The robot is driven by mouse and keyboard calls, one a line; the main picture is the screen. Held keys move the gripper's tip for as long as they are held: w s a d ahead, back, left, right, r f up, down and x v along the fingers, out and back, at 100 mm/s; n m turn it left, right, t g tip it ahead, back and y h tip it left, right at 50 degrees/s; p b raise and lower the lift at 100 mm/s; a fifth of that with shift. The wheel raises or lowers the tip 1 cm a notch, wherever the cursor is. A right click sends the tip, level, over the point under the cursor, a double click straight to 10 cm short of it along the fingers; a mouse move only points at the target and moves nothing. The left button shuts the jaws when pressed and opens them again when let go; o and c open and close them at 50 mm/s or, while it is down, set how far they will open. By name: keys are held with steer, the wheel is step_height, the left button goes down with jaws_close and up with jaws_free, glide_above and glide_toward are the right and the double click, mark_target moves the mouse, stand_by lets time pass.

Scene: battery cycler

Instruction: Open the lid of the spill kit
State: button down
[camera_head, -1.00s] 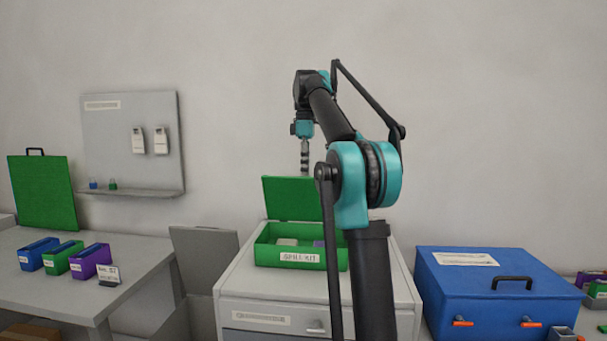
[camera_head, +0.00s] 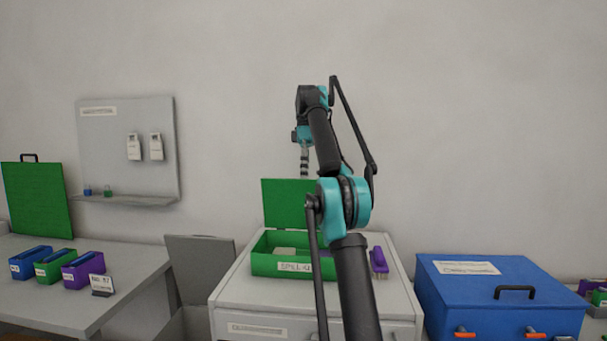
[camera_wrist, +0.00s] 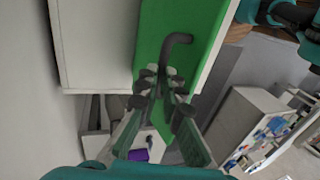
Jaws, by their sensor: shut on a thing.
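The spill kit (camera_head: 262,264) is a green box with a white label, sitting on a light grey cabinet. Its green lid (camera_head: 285,203) stands raised, roughly upright, at the back of the box. The open box shows a pale item (camera_head: 284,251) inside; its right part is hidden behind my arm. My gripper (camera_head: 304,166) is at the lid's top edge, pointing down. In the wrist view, my gripper (camera_wrist: 162,82) is shut on the dark bent handle (camera_wrist: 176,40) of the green lid (camera_wrist: 205,20).
A blue chest (camera_head: 450,290) stands further right. A table (camera_head: 120,260) with blue, green and purple bins is at left. The wall is close behind the lid.

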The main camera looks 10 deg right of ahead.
steer(key=shift+w+d+f, duration=0.45)
steer(key=shift+w+f, duration=0.4)
steer(key=c, duration=2)
jaws_free()
steer(key=shift+w+f, duration=0.1)
steer(key=shift+o, duration=1.2)
steer(key=shift+w+d+f, duration=0.35)
steer(key=shift+w+f, duration=0.1)
steer(key=shift+w, duration=0.1)
steer(key=shift+o, duration=0.8)
steer(key=shift+s+a+r, duration=0.1)
steer(key=shift+s+r, duration=0.3)
steer(key=shift+s, duration=0.1)
steer(key=shift+a, duration=0.2)
steer(key=shift+a, duration=0.1)
